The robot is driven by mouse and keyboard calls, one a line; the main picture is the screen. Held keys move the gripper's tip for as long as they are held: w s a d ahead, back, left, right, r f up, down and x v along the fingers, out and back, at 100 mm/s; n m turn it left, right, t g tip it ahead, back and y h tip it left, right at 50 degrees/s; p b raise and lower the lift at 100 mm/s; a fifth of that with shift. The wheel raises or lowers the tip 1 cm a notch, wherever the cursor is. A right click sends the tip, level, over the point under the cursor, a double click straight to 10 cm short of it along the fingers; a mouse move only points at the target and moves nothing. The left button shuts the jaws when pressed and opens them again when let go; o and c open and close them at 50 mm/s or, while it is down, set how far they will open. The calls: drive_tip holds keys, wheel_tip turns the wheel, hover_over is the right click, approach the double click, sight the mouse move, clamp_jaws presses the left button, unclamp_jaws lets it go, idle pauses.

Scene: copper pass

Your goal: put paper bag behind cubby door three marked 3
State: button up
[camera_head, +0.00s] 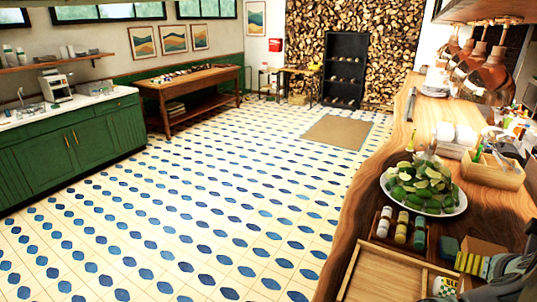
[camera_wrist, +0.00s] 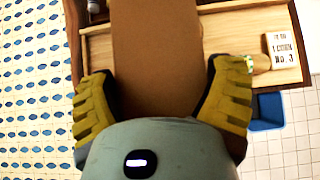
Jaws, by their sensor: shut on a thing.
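The paper bag (camera_wrist: 158,50) is plain brown and fills the space between my fingers in the wrist view. My gripper (camera_wrist: 162,88) has yellow-green ribbed pads, one on each side of the bag, and is shut on it. In the head view, a brown part of the bag (camera_head: 483,247) shows at the lower right, beside my gripper (camera_head: 474,264), above the wooden counter. The bag's far end is cut off in the wrist view. I cannot make out a cubby door marked 3 in either view.
A wooden tray (camera_head: 385,277) lies on the counter (camera_head: 352,195) near the bag. Small bottles (camera_head: 402,227) and a bowl of limes (camera_head: 451,207) stand beyond it. A white lettered block (camera_wrist: 284,57) shows right of the bag. The tiled floor (camera_head: 200,220) to the left is clear.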

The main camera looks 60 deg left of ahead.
drive_tip(key=w+d+r+m+h, duration=0.4)
drive_tip(key=d+r+m, duration=0.1)
drive_tip(key=d, duration=0.2)
wheel_tip(320, 180, up, 16)
drive_tip(key=p, duration=1.6)
drive_tip(key=shift+s+a+f+t, duration=0.2)
drive_tip(key=shift+s+f+t, duration=0.05)
drive_tip(key=shift+t, duration=0.15)
